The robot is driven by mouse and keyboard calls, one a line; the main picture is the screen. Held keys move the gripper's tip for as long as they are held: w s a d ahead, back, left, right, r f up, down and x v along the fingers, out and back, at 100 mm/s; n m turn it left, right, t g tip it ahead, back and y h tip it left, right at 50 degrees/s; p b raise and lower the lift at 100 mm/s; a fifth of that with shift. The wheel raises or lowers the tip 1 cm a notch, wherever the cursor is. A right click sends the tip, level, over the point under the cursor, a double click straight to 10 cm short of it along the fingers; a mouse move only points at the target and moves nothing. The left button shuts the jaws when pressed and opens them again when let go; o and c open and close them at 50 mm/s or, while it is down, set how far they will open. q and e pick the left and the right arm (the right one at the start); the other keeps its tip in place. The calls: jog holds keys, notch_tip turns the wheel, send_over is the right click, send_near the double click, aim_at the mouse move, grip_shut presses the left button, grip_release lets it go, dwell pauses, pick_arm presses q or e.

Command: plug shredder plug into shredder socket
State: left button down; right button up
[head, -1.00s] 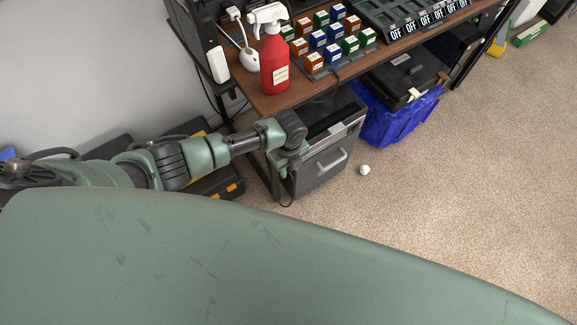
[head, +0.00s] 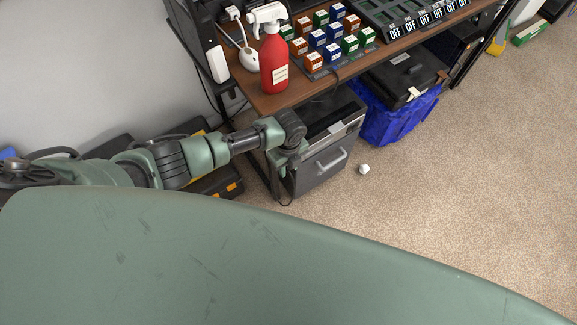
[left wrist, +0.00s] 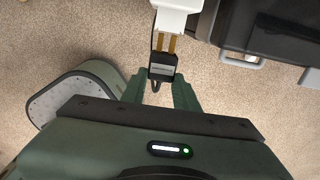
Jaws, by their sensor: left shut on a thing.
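In the left wrist view, my left gripper (left wrist: 160,80) is shut on a dark plug (left wrist: 162,67). The plug's two gold prongs point up the picture toward a white block (left wrist: 174,16), which looks like the socket. The prongs show between plug and block; I cannot tell whether their tips touch or enter it. In the head view, my left gripper (head: 289,165) is low by the near left side of the grey shredder (head: 320,170) under the table; its fingers and the plug are hard to make out. A short dark cord loop hangs below it. My right gripper is out of view.
The wooden table (head: 262,101) stands over the shredder, with a red spray bottle (head: 274,65) near its edge. A blue bin (head: 400,120) with a black case is right of the shredder. A small white crumpled ball (head: 364,169) lies on the open carpet.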

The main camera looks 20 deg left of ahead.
pick_arm(q)
jog(key=shift+w+a+r, duration=0.1)
jog(key=shift+w+a, duration=0.25)
jog(key=shift+a, duration=0.1)
jog(key=shift+s+d, duration=0.3)
jog(key=shift+d, duration=0.05)
jog(key=c, duration=1)
grip_release()
jog(key=shift+d, duration=0.1)
notch_tip(320, 180, up, 5)
jog(key=p, duration=0.5)
jog(key=shift+s, duration=0.1)
